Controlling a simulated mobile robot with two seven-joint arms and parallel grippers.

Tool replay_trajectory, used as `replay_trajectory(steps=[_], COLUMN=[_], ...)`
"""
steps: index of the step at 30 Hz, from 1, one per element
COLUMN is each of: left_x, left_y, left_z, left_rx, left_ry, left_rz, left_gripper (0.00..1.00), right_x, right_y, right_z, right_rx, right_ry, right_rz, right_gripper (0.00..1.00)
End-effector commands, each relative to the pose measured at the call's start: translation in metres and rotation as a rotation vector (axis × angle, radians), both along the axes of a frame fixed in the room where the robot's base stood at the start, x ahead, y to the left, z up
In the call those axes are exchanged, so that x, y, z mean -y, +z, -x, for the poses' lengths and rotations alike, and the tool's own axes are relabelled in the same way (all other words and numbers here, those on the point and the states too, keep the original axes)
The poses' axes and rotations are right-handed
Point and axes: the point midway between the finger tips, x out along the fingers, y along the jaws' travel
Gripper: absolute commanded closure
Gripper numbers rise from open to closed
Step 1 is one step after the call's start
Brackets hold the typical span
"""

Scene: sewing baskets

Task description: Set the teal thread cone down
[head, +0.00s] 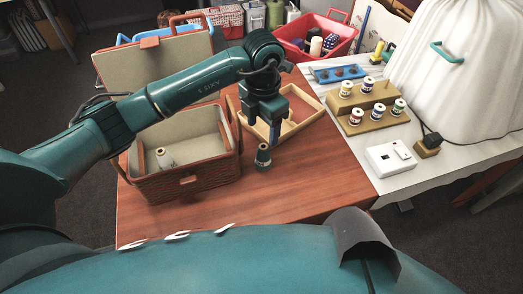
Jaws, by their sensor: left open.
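The teal thread cone (263,158) stands upright on the red-brown table (310,180), just right of the open wicker basket (190,187). My left gripper (266,131) points down above and slightly behind the cone. Its jaws are open, and a gap shows between the fingertips and the cone. My right gripper is out of view.
A white cone (165,158) is inside the basket. A shallow wooden tray (311,123) lies behind my gripper. On the white table at right are a wooden spool rack (378,122), a white device (391,158) and a large white bag (455,75). The front table area is clear.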

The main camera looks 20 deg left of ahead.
Motion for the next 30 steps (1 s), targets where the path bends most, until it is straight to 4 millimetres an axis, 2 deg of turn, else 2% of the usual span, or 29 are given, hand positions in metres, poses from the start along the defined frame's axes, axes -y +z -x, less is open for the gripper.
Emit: replay_trajectory(steps=[3, 7, 14, 24, 30], left_x=[0.001, 0.001, 0.001, 0.001, 0.000], left_y=[-0.025, -0.046, -0.063, -0.107, -0.110], left_z=[0.001, 0.000, -0.001, -0.005, -0.006], left_rx=[-0.005, -0.004, -0.001, -0.002, 0.002], left_ry=[0.000, -0.001, -0.002, -0.003, -0.004], left_rz=[0.003, 0.004, 0.004, 0.006, 0.005], left_gripper=[0.38, 0.38, 0.38, 0.38, 0.38], right_x=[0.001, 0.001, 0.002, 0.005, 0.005], right_y=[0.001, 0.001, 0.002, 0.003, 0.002], right_z=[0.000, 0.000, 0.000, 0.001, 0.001], right_rx=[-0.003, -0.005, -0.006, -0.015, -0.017], right_ry=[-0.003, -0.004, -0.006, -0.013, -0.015], right_rz=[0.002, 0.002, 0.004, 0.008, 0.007], right_gripper=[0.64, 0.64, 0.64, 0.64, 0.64])
